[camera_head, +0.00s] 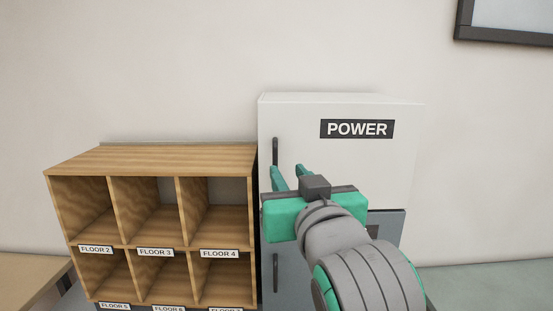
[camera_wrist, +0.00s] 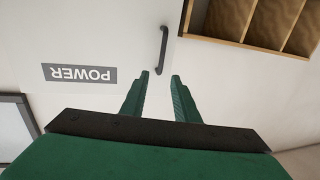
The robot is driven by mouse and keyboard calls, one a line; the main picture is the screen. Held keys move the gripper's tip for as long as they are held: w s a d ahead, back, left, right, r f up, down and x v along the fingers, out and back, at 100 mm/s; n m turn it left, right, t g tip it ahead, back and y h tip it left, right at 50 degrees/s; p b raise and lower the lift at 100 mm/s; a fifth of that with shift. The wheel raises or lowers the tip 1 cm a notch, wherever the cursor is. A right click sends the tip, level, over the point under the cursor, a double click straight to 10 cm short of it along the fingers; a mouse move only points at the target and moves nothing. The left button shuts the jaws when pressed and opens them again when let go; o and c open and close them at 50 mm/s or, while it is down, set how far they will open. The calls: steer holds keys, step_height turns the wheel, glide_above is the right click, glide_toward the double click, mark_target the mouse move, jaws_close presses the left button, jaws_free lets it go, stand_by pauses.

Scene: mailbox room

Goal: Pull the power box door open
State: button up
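The power box (camera_head: 300,115) is a pale cabinet against the wall with a black POWER label (camera_head: 357,129) on its upper door. A dark vertical bar handle (camera_head: 275,151) sits near the door's left edge; it also shows in the wrist view (camera_wrist: 163,50). The door looks shut. My gripper (camera_head: 288,173) is in front of the upper door, just by the lower part of this handle. In the wrist view its two green fingers (camera_wrist: 160,76) are apart with nothing between them, and the handle lies beyond their tips. My arm hides part of the box's lower front.
A wooden pigeonhole shelf (camera_head: 150,158) with floor labels stands directly left of the box. A second dark handle (camera_head: 275,272) is on the grey lower section. A dark-framed picture or board (camera_head: 458,25) hangs at upper right.

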mark_target(276, 156)
steer(key=w, duration=0.3)
steer(key=w+a, duration=0.1)
steer(key=w, duration=0.2)
steer(key=w+a, duration=0.1)
steer(key=w, duration=0.2)
steer(key=shift+w+a, duration=0.1)
steer(key=shift+w, duration=0.25)
jaws_close()
